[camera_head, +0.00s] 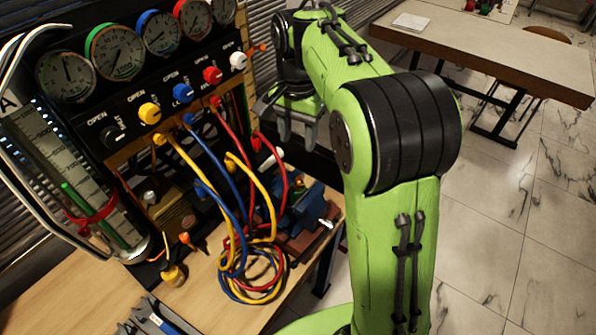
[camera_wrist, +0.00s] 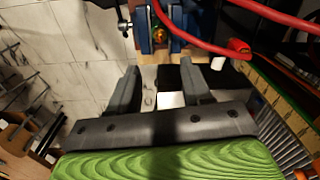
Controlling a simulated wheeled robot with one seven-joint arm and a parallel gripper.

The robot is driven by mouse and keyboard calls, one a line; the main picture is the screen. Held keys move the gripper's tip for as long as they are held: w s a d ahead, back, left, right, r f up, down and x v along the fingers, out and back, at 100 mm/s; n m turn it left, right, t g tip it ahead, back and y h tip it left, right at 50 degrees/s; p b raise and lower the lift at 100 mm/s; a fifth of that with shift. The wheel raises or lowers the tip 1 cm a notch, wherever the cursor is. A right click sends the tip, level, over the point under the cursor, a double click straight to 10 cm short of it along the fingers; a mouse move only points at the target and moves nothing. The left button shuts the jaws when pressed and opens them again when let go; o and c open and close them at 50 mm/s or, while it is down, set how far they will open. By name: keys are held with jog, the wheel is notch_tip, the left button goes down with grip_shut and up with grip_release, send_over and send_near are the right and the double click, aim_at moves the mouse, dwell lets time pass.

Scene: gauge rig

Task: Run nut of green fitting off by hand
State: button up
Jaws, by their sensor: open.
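My gripper (camera_head: 297,134) is open and empty, fingers pointing down, above the right end of the bench beside the gauge panel. In the wrist view its two fingers (camera_wrist: 160,76) are spread apart with nothing between them. A blue vise (camera_head: 307,207) stands on the bench below my gripper; it also shows in the wrist view (camera_wrist: 146,36), beyond the fingertips.
The gauge panel (camera_head: 135,100) with coloured knobs stands left of my gripper. Red, blue and yellow hoses (camera_head: 262,265) hang from it and coil on the bench (camera_head: 205,290). A red hose (camera_wrist: 275,17) crosses near the vise.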

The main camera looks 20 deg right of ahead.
aim_at(299, 174)
jog(key=f+b, duration=0.1)
jog(key=f, duration=0.5)
jog(key=f+b, duration=0.2)
jog(key=f, duration=0.5)
jog(key=shift+w+d, duration=0.15)
jog(key=shift+d, duration=0.05)
grip_shut()
